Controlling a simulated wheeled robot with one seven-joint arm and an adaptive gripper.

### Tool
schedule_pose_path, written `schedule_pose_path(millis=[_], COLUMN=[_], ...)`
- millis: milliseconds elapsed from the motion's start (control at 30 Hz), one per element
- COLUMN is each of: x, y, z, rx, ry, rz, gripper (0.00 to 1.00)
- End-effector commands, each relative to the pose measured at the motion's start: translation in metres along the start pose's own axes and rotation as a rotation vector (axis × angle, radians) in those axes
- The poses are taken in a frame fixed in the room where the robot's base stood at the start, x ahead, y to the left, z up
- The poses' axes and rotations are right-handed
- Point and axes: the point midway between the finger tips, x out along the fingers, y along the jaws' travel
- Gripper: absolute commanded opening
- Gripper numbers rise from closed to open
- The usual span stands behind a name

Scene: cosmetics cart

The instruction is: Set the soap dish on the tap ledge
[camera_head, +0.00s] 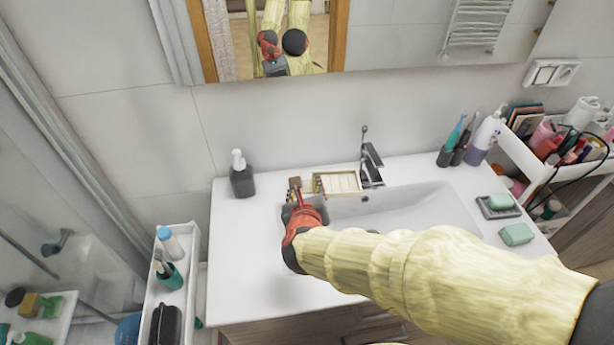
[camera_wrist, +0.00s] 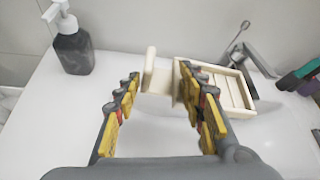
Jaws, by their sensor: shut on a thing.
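The soap dish (camera_head: 340,182) is a cream, slatted tray by the tap (camera_head: 371,165), at the back edge of the white basin. In the wrist view, the soap dish (camera_wrist: 237,91) lies right of and behind the right finger, and a cream end piece shows between the fingers. My gripper (camera_head: 301,191) is at the dish's left end, shut on it; the fingers stand well apart around that end in the wrist view (camera_wrist: 160,82). The right finger hides part of the dish, and whether its underside touches the tap ledge (camera_head: 415,170) cannot be told.
A dark soap pump bottle (camera_head: 242,180) stands left on the counter. A cup with brushes (camera_head: 446,155) and a lotion bottle (camera_head: 481,142) stand right of the tap. Green soap (camera_head: 500,202) lies on a grey dish, another bar (camera_head: 516,234) nearby.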

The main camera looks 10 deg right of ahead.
Motion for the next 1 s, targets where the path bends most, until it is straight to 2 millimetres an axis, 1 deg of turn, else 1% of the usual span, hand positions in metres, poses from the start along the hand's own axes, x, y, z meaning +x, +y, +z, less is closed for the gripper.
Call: schedule_pose_path(millis=[33, 100, 200, 267, 333, 733, 800, 900, 1000], x=[-0.001, -0.002, -0.002, 0.001, 0.009, 0.096, 0.111, 0.13, 0.143], y=[0.008, 0.016, 0.024, 0.028, 0.033, 0.06, 0.066, 0.073, 0.079], z=[0.002, 0.002, 0.0, -0.002, -0.002, 0.006, -0.002, -0.009, -0.013], rx=[-0.016, -0.031, -0.045, -0.049, -0.051, -0.049, -0.05, -0.05, -0.05], ry=[-0.01, -0.018, -0.026, -0.027, -0.028, -0.027, -0.025, -0.026, -0.027], rz=[0.028, 0.057, 0.084, 0.092, 0.095, 0.091, 0.092, 0.093, 0.093], gripper=[0.03, 0.03, 0.03, 0.03, 0.03, 0.03, 0.03, 0.03, 0.03])
